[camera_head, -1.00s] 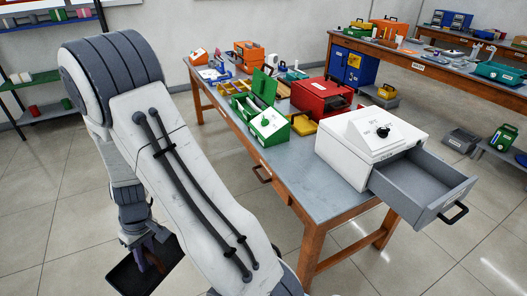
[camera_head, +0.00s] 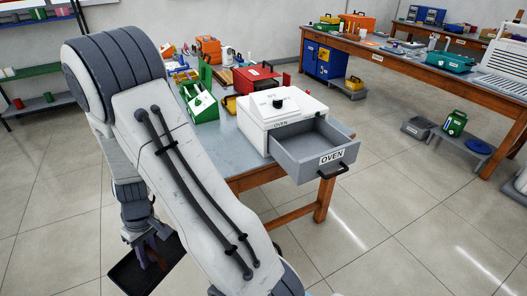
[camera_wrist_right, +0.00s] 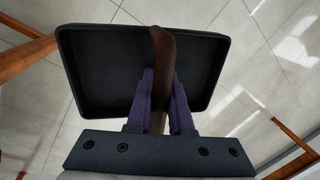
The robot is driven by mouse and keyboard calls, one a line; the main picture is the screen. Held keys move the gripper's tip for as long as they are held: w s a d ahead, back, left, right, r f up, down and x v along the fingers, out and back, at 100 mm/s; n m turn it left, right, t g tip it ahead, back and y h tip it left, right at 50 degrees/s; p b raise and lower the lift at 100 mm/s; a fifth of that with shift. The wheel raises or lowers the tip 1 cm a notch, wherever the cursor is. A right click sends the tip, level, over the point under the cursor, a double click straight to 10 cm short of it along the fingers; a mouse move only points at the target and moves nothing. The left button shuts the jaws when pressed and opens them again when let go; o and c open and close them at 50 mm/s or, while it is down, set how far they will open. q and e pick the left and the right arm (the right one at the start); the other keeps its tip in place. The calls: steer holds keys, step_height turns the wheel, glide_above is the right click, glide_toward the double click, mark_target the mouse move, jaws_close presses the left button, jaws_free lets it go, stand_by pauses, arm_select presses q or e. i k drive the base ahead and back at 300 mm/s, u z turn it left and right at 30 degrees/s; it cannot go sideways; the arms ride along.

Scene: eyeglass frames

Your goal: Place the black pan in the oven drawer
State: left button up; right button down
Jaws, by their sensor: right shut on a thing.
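The black pan (camera_head: 128,274) is a shallow rectangular tray with a brown handle, at the lower left of the head view. My right gripper (camera_head: 151,252) is shut on its handle and holds it off the floor, to the left of the table. In the right wrist view the pan (camera_wrist_right: 100,75) fills the upper middle, empty, with my gripper's purple fingers (camera_wrist_right: 157,98) on both sides of the brown handle. The white oven (camera_head: 283,108) stands on the table. Its grey drawer (camera_head: 318,150) is pulled open and looks empty. My left gripper is out of view.
The grey-topped table (camera_head: 230,150) also holds a green toolbox (camera_head: 203,103) and a red case (camera_head: 252,78) behind the oven. A second bench (camera_head: 400,62) stands at the back right. The tiled floor in front of the drawer is clear.

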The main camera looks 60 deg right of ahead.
mark_target(312, 147)
steer(key=z, duration=1.35)
